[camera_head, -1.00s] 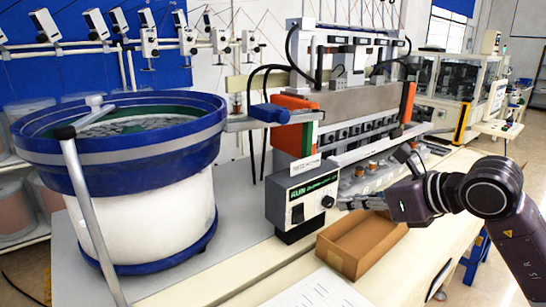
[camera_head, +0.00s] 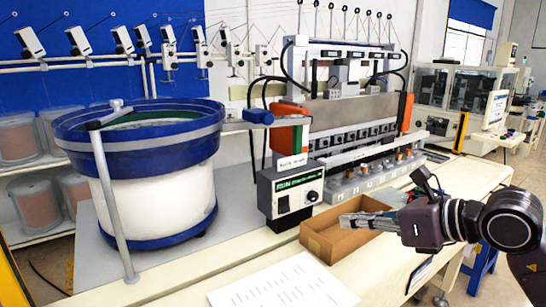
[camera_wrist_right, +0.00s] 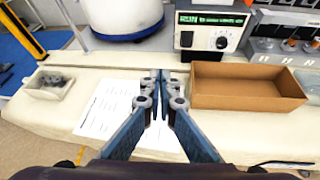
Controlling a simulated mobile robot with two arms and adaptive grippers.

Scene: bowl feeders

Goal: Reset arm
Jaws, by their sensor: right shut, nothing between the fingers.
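My right gripper (camera_head: 346,220) comes in from the right in the head view, its fingers shut and empty. It appears over the open cardboard box (camera_head: 325,248); I cannot tell its exact height there. In the right wrist view, the two blue-grey fingers of the right gripper (camera_wrist_right: 160,80) meet at their tips. There the box (camera_wrist_right: 240,103) lies to their right, and the white printed sheet (camera_wrist_right: 98,110) lies behind and to the left of them. My left gripper is not in view.
A blue-rimmed bowl feeder (camera_head: 140,138) and a control box with a knob (camera_head: 291,192) stand behind the table's front area. A fixture with several orange-topped parts (camera_head: 375,172) lies behind the box. A small bin (camera_wrist_right: 48,86) stands at left in the wrist view.

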